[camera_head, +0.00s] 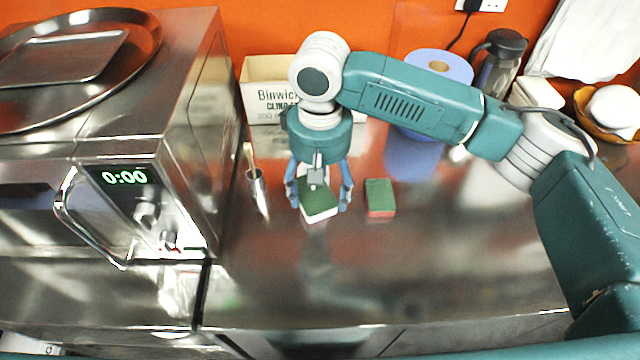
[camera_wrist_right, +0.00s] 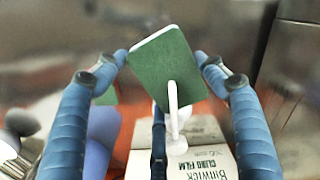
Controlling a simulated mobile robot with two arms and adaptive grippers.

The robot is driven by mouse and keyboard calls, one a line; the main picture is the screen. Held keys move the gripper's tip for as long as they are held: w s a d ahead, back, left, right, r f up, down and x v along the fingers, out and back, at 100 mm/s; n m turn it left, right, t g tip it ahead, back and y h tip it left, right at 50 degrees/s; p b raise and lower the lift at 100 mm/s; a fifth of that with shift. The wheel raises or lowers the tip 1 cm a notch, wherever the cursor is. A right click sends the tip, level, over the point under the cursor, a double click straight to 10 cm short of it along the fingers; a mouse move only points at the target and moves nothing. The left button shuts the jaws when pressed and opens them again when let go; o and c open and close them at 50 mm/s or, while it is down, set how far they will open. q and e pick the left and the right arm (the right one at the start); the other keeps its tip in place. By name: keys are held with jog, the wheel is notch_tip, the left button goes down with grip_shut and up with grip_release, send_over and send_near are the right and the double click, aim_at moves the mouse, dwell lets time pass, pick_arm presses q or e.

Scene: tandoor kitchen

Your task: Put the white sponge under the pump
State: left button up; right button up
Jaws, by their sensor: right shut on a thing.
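The white sponge (camera_head: 319,212) has a green top and white sides. It is between the fingertips of my right gripper (camera_head: 319,197), which is shut on it, low over or on the steel counter. In the right wrist view the sponge (camera_wrist_right: 168,66) sits between the blue fingers of the gripper (camera_wrist_right: 168,75). A pale pump spout (camera_head: 317,174) shows between the fingers and overlaps the sponge's far part in the picture. The pump's white spout (camera_wrist_right: 173,105) also crosses the sponge's edge in the wrist view. The pump's lower body is mostly hidden. My left gripper is not in view.
A green-and-red sponge (camera_head: 380,198) lies just right of the gripper. A metal cup (camera_head: 258,190) with a brush stands left. A steel oven (camera_head: 150,150) bounds the left. The front counter is clear.

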aim_at(320, 189)
jog(key=shift+f, duration=0.1)
jog(key=shift+f+p, duration=0.3)
jog(key=shift+f, duration=0.2)
jog(key=o, duration=0.7)
jog(key=shift+r, duration=0.25)
notch_tip(320, 189, up, 13)
jog(key=b, duration=0.3)
jog(key=shift+f, duration=0.1)
